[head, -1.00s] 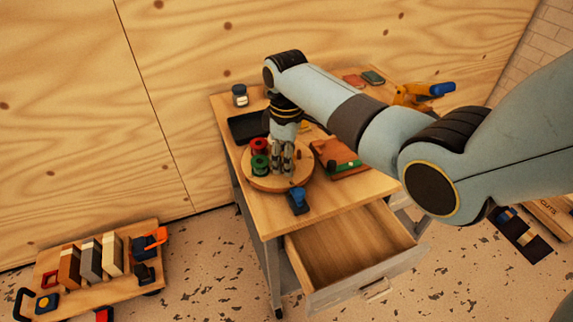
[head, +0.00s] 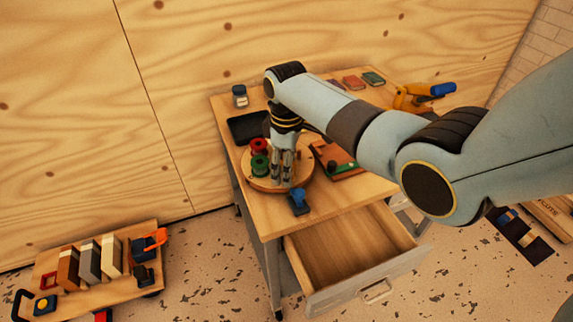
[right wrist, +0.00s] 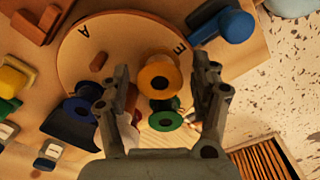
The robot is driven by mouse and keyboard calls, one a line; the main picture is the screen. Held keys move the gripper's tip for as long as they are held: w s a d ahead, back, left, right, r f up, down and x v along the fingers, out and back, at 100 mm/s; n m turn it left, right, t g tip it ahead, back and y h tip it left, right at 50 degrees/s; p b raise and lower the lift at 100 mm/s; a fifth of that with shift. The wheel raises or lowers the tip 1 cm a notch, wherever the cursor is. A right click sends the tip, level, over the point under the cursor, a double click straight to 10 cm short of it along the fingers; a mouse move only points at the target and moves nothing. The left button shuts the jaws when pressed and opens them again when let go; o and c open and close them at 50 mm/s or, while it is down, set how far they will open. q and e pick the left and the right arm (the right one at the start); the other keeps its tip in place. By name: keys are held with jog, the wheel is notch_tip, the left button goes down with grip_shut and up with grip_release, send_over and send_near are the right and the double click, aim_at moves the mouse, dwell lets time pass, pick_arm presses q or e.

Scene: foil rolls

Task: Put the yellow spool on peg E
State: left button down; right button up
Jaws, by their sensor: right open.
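The yellow spool (right wrist: 160,76) shows in the right wrist view, between the two fingers of my right gripper (right wrist: 160,65) and apart from both. The letter E (right wrist: 181,47) is marked on the round wooden board just beyond it. I cannot tell whether the spool sits on a peg. In the head view my right gripper (head: 286,184) points down over the round board (head: 303,176); it is open. The yellow spool does not show there. My left gripper is not in view.
A red spool (head: 259,146) and a green spool (head: 260,166) stand on the board's left part. A blue-handled object (head: 298,201) is close in front of the board. A black tray (head: 246,127) lies behind. The drawer (head: 345,250) below is open.

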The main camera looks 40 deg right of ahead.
notch_tip(320, 180, up, 12)
jog(key=p, duration=0.2)
dwell(0.6)
